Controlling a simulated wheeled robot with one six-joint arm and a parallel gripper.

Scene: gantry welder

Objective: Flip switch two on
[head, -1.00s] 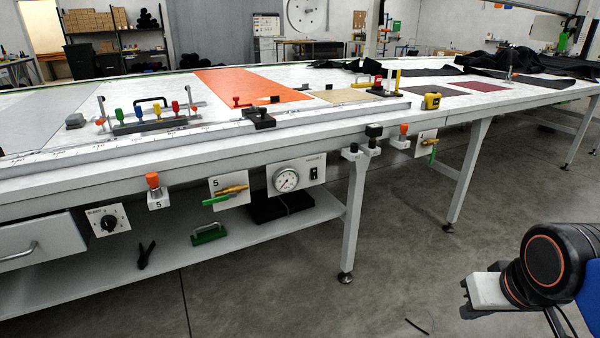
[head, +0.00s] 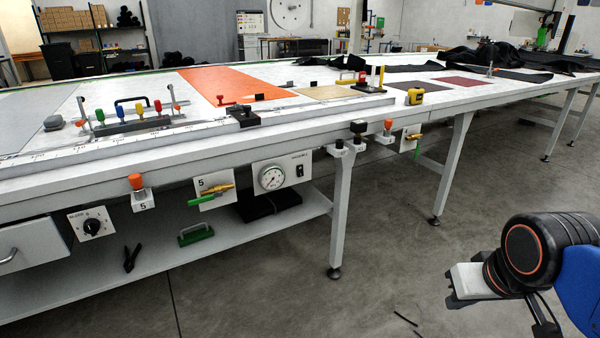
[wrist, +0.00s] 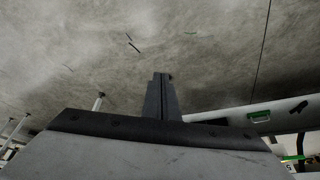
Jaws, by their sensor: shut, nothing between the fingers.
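A white panel (head: 283,177) hangs under the table's front edge. It carries a round gauge (head: 271,177) and a small black rocker switch (head: 299,170). Its lettering is too small to read surely, and the rocker's position cannot be told. To its left, another panel holds a black rotary knob (head: 92,226). My gripper (head: 449,286) is at the lower right in the head view, over open floor, well right of the panels and touching nothing. In the wrist view, its fingers (wrist: 160,84) are together and empty, against bare floor.
The long white table (head: 325,122) has legs (head: 341,215) and a lower shelf (head: 120,293) with a green handle (head: 195,234) and a black clamp (head: 131,258). An orange button (head: 136,182) and a valve panel (head: 214,189) also hang from its edge.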

